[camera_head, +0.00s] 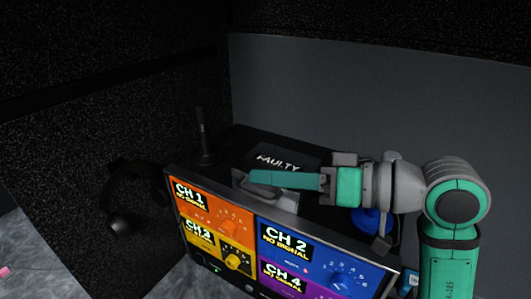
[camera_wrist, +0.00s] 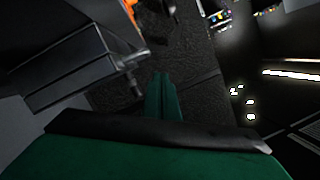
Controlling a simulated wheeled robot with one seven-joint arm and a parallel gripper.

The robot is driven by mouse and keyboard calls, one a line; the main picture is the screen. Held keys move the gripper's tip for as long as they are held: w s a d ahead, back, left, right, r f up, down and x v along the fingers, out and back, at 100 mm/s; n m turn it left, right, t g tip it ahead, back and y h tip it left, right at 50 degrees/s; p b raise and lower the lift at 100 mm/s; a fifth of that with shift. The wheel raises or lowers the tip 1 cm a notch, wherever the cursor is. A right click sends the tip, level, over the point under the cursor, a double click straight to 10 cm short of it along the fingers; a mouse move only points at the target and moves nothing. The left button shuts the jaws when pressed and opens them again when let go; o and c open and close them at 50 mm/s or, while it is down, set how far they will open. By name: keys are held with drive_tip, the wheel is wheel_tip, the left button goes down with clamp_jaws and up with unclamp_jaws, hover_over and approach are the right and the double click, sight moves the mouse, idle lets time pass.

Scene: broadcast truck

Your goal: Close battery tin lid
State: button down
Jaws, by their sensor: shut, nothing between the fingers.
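A dark panel lettered FAULTY (camera_head: 278,160) shows behind the top edge of the monitor in the head view. It seems to be the battery tin's lid, but I cannot tell its exact angle. A grey box-like part (camera_head: 242,184), perhaps the tin's body, shows just below it, partly hidden by my gripper and the monitor. My gripper (camera_head: 252,177) is shut and empty, its green fingers pointing left across the front of the panel. Contact cannot be made out. In the wrist view my closed fingers (camera_wrist: 161,76) point over dark floor, with a grey box-like shape (camera_wrist: 65,72) to the left.
A monitor with four coloured channel panels (camera_head: 248,228) stands in front of the panel. An upright black stick-like object (camera_head: 202,138) and dark headphones (camera_head: 122,190) are at left. A blue round object (camera_head: 370,222) sits below my wrist. A grey wall rises behind.

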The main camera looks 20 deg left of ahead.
sight(267, 194)
drive_tip(key=shift+s+f, duration=0.25)
drive_tip(key=shift+f, duration=0.55)
drive_tip(key=shift+s+f, duration=0.2)
drive_tip(key=shift+f, duration=0.6)
drive_tip(key=shift+a+r, duration=0.1)
drive_tip(key=s+d+r, duration=0.4)
drive_tip(key=s+r, duration=0.8)
drive_tip(key=s, duration=0.1)
drive_tip(key=shift+s+r, duration=0.25)
drive_tip(key=shift+r, duration=0.15)
drive_tip(key=shift+w, duration=0.1)
